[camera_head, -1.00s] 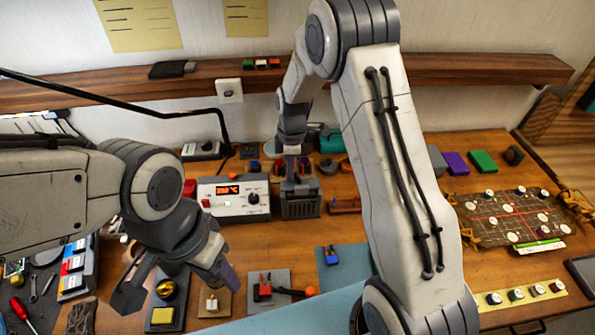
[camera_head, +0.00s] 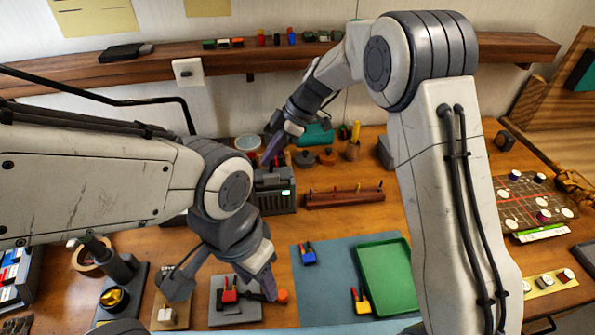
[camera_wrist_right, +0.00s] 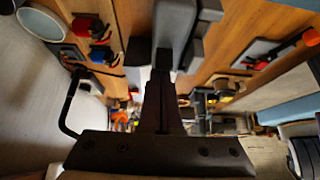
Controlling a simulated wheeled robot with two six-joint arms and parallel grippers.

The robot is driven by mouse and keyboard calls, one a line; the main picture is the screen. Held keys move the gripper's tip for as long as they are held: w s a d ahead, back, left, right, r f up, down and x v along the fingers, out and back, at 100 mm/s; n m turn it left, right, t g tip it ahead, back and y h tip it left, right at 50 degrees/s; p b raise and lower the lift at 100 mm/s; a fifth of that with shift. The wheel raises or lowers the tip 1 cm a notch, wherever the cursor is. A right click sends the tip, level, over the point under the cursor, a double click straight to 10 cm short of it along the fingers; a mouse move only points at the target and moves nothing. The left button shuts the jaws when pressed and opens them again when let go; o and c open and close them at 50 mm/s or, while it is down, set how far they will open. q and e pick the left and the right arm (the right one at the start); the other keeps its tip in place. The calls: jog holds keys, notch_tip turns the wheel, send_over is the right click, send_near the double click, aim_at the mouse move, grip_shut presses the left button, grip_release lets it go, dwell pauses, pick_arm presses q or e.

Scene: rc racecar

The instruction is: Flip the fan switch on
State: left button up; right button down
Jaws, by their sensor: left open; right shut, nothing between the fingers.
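I cannot tell for sure which part is the fan switch. A dark grey finned box (camera_head: 275,193) with a small lit green display stands on the bench at the middle. My right gripper (camera_head: 272,150) is shut and empty, above and behind this box. In the right wrist view its shut fingers (camera_wrist_right: 165,60) point over the bench, covering what lies below. My left gripper (camera_head: 222,284) is open, low over the front of the bench.
A green tray (camera_head: 388,275) and a blue mat (camera_head: 312,285) lie to the right of my left gripper. A wooden rack (camera_head: 343,197) stands beside the finned box. A shelf (camera_head: 210,62) runs along the wall. A black lamp arm (camera_head: 110,98) crosses at the left.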

jog(key=shift+d+y, duration=0.15)
jog(key=shift+y, duration=0.15)
jog(key=shift+r, duration=0.1)
pick_arm(q)
jog(key=shift+d+f+p, duration=0.25)
jog(key=shift+f+p, duration=0.05)
jog(key=shift+f, duration=0.15)
pick_arm(e)
jog(key=shift+r, duration=0.1)
pick_arm(q)
jog(key=shift+a+r, duration=0.1)
jog(key=shift+r, duration=0.05)
pick_arm(e)
jog(key=shift+r, duration=0.65)
